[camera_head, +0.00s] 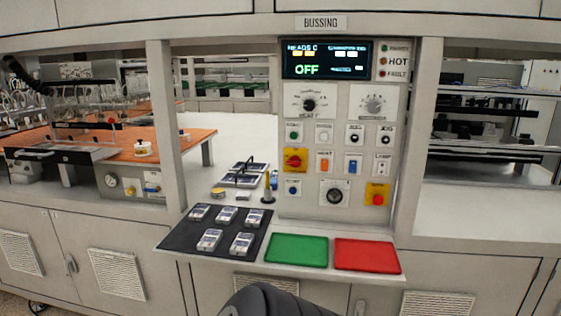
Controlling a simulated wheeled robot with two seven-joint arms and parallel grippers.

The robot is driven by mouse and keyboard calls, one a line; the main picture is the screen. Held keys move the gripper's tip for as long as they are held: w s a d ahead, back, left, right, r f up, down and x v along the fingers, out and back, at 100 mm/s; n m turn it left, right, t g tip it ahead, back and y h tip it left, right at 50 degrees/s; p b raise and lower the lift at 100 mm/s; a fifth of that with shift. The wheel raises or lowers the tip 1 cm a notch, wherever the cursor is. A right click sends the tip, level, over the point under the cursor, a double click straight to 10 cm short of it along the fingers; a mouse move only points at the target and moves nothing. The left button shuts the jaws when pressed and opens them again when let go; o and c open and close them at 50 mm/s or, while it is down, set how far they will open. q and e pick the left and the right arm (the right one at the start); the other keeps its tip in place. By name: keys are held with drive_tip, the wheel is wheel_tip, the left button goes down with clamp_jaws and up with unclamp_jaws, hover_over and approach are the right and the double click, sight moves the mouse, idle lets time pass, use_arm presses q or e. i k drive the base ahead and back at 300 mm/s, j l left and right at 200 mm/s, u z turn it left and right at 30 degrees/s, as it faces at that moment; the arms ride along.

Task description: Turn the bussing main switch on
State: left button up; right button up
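The bussing control panel (325,215) stands upright in the middle of the view under a "BUSSING" sign (320,22). Its dark display (326,60) reads "OFF" in green. A red rotary switch on a yellow plate (295,160) sits at the panel's left side; it looks like the main switch, but its label is too small to read. A red button on a yellow plate (377,196) sits at the lower right. Neither of my grippers shows; only a dark rounded part of my own body reaches in at the bottom edge.
Below the panel, a shelf holds a black mat (226,247) with several small devices, a green pad (297,249) and a red pad (366,256). Pillars flank the bay; the space before the panel is clear.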

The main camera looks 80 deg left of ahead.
sight(295, 160)
drive_tip(key=u, duration=2.65)
